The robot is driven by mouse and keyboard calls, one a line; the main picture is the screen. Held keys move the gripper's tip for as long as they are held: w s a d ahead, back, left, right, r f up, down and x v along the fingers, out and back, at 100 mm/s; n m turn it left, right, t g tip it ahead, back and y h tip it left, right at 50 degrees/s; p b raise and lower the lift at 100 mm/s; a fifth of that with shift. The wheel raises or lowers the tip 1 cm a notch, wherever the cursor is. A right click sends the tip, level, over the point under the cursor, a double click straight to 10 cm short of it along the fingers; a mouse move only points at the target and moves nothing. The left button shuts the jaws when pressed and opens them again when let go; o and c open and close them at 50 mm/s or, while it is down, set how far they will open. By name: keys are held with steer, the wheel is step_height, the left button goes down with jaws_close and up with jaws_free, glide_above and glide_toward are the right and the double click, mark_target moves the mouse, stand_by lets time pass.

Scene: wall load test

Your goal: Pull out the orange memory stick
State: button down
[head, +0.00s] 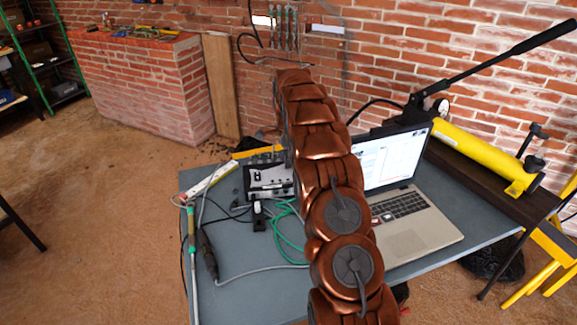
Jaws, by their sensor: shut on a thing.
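I cannot make out the orange memory stick in the head view. My copper-coloured arm rises through the middle of the picture and covers part of the table. My gripper does not show; the arm's far end bends away behind its own links. A silver and black box (262,180) with dark knobs on top stands on the grey table, just left of the arm, its right side hidden. An open laptop (424,238) stands right of the arm, its left part hidden by it.
The grey table (255,291) carries a white power strip (211,180), a small black-and-white item (258,214) and loose green and grey cables. A yellow cylinder with a long black lever (480,157) lies at the right. A brick wall (400,45) stands behind.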

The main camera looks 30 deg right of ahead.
steer(key=shift+r, duration=1.6)
steer(key=shift+r+p, duration=0.75)
steer(key=shift+r, duration=1.35)
